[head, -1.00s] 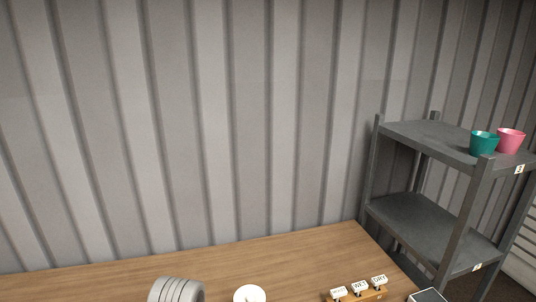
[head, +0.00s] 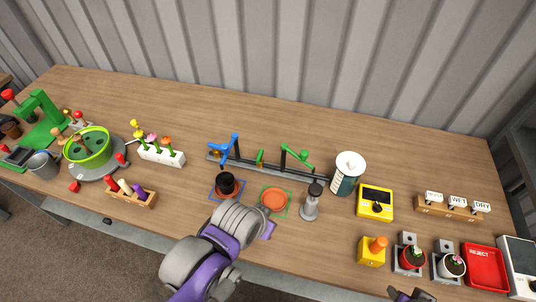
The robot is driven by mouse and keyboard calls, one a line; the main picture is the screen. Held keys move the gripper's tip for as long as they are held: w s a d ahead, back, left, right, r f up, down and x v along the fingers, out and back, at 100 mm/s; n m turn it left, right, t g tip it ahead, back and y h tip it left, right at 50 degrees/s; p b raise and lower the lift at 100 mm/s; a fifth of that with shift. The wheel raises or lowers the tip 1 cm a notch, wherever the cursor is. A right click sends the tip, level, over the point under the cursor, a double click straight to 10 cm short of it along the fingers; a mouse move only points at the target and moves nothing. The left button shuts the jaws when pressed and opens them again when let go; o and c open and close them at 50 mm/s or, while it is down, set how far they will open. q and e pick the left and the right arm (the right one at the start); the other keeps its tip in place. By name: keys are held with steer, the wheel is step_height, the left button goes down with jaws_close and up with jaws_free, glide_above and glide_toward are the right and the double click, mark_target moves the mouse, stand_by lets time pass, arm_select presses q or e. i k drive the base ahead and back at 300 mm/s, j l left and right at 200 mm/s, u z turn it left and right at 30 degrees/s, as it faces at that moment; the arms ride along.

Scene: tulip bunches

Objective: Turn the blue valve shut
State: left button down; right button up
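The blue valve (head: 223,149) sits at the left end of a dark pipe rail (head: 285,170) in the middle of the table in the head view. A green valve (head: 297,156) is further right on the same rail, with a smaller green part (head: 260,157) between them. My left arm, grey and purple, reaches in from the bottom, in front of the rail and apart from the blue valve. Its gripper (head: 268,231) is mostly hidden behind the wrist, so its fingers cannot be made out. A dark piece at the bottom edge looks like my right gripper (head: 411,296), mostly cut off.
A black pot (head: 227,183), an orange dish (head: 273,199) and a grey bottle (head: 311,204) stand before the rail. The table behind the rail is clear.

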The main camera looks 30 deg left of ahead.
mark_target(217, 146)
steer(key=u, duration=0.5)
steer(key=j+u, duration=0.15)
steer(key=u, duration=0.35)
steer(key=j+u, duration=0.1)
steer(key=u, duration=0.35)
steer(key=k+j+u, duration=0.2)
steer(key=j, duration=0.2)
steer(key=i+l, duration=0.15)
steer(key=i, duration=0.45)
